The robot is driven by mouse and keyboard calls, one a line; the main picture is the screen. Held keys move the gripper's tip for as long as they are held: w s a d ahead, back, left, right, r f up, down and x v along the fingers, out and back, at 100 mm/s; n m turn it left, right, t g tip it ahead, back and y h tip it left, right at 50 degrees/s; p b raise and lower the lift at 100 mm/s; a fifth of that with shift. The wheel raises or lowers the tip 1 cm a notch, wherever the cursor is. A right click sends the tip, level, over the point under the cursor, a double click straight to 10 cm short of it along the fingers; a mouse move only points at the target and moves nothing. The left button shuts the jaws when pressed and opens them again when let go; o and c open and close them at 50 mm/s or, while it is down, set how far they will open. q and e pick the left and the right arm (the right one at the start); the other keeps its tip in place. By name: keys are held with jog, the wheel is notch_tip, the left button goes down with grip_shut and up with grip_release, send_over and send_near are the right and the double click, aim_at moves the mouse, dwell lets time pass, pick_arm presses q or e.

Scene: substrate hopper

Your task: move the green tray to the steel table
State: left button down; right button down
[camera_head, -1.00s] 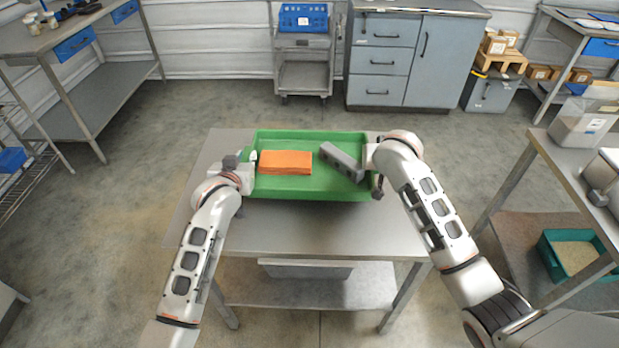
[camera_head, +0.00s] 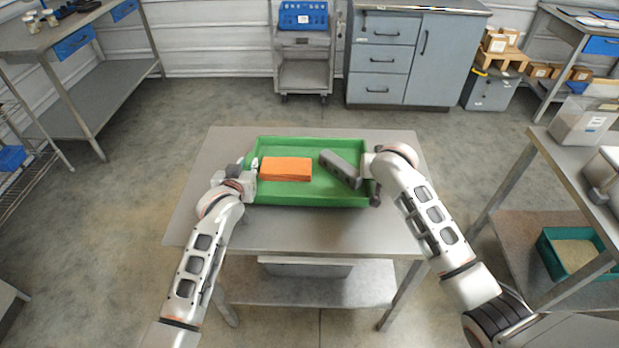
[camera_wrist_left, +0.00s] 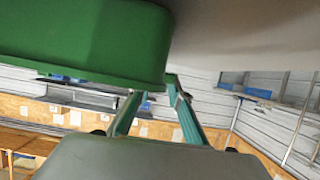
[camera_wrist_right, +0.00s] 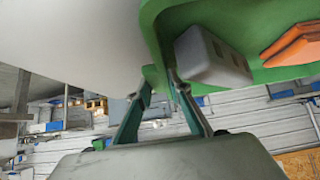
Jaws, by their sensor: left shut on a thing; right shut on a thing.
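The green tray (camera_head: 320,201) is over the top of the steel table (camera_head: 330,235), toward its far side. I cannot tell whether its base touches the tabletop. An orange block (camera_head: 286,169) and a grey block (camera_head: 341,168) lie in the tray. My left gripper (camera_head: 252,168) is shut on the tray's left side, and my right gripper (camera_head: 371,168) is shut on its right side. In the left wrist view the fingers (camera_wrist_left: 158,82) meet the tray's green wall (camera_wrist_left: 90,45). In the right wrist view the fingers (camera_wrist_right: 157,76) meet the tray's rim (camera_wrist_right: 152,40).
The tabletop in front of the tray is bare. A side table (camera_head: 575,165) stands at the right, with a teal bin (camera_head: 547,255) of pale grains on its lower shelf. A blue-grey cabinet (camera_head: 385,60) and a cart (camera_head: 303,75) stand at the back. Open floor surrounds the table.

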pick_arm(q)
jog(key=shift+d+f, duration=0.1)
jog(key=shift+f, duration=0.05)
pick_arm(e)
jog(key=shift+a+f, duration=0.15)
jog(key=shift+f, duration=0.1)
pick_arm(q)
jog(key=c, duration=2.1)
grip_release()
jog(key=shift+f, duration=0.15)
pick_arm(e)
jog(key=c, duration=2.1)
grip_release()
jog(key=shift+f, duration=0.1)
pick_arm(q)
jog(key=shift+o, duration=1.3)
pick_arm(e)
jog(key=shift+o, duration=1.3)
